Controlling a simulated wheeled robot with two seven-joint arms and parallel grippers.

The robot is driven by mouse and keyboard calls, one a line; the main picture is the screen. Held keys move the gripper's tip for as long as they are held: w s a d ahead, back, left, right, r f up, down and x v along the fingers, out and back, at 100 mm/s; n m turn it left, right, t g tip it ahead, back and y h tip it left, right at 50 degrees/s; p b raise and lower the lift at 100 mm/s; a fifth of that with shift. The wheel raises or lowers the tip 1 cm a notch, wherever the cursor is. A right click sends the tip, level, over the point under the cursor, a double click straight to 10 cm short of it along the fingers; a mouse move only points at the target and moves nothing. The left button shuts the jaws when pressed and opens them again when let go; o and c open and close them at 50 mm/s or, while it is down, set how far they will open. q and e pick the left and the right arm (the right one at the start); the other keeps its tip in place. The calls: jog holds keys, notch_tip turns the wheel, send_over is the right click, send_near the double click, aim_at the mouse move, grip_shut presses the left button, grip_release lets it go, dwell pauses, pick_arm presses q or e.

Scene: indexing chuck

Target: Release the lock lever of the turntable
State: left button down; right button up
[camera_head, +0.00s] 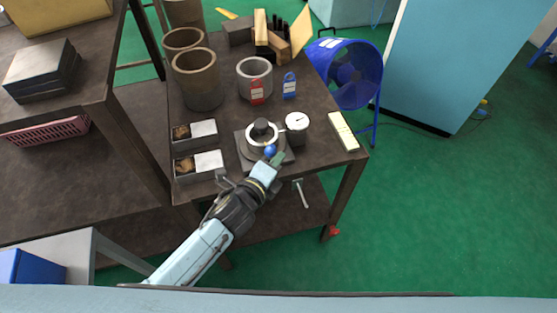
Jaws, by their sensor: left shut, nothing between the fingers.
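The turntable (249,149) is a grey base with a pale ring and a dark knob on top, near the front of the brown table. A blue ball (270,151) shows at its front right edge and looks like the knob of the lock lever; the rest of the lever is hidden. My left gripper (277,160) is shut and empty, with its tip right by the blue ball. I cannot tell whether they touch. My right gripper is not in view.
A dial gauge on a dark cylinder (297,128) stands close to the right of the turntable. Two metal bins (205,163) stand to the left. Red (257,92) and blue (290,86) tags and a grey cup (254,72) are behind. A pale bar (343,131) lies at right.

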pick_arm(q)
jog(key=shift+s+a+r+b, duration=0.1)
jog(key=shift+a+b, duration=0.15)
jog(key=shift+b, duration=0.2)
